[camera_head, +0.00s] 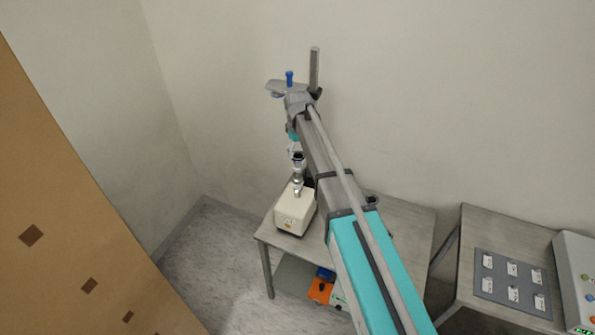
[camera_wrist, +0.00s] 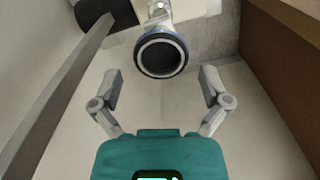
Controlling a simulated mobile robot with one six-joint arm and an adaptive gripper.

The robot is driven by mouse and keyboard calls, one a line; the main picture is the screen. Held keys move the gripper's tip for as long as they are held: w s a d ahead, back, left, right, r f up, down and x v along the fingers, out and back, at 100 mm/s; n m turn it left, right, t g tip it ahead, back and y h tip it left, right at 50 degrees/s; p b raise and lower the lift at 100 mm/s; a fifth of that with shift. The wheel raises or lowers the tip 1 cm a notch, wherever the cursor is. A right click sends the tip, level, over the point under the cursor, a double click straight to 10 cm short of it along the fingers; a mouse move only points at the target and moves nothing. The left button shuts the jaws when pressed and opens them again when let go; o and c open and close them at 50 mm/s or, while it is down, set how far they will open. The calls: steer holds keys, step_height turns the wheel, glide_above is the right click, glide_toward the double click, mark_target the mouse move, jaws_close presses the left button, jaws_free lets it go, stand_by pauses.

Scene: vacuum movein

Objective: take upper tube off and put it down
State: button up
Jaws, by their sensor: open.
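The upper tube (camera_wrist: 160,53) shows in the wrist view as a round, dark opening with a metal and blue rim, above and between my fingertips. In the head view, metal tube parts (camera_head: 298,178) rise from a cream pump box (camera_head: 293,210) on a metal table. My gripper (camera_wrist: 161,75) is open, with one finger on each side and a visible gap between each finger and the tube's rim. In the head view, my arm partly covers the gripper, and its fingers are too small to make out clearly.
The metal table (camera_head: 408,220) has bare room to the right, partly hidden by my arm. Orange and blue items (camera_head: 320,289) lie on its lower shelf. A second table carries a grey labelled panel (camera_head: 510,283) and a control box (camera_head: 575,280). A brown panel (camera_head: 70,200) stands at left.

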mark_target(298, 163)
steer(key=shift+f+b, duration=0.5)
steer(key=shift+f, duration=0.25)
steer(key=shift+f, duration=0.1)
steer(key=shift+f+b, duration=2.5)
steer(key=shift+b, duration=0.1)
steer(key=c, duration=1.1)
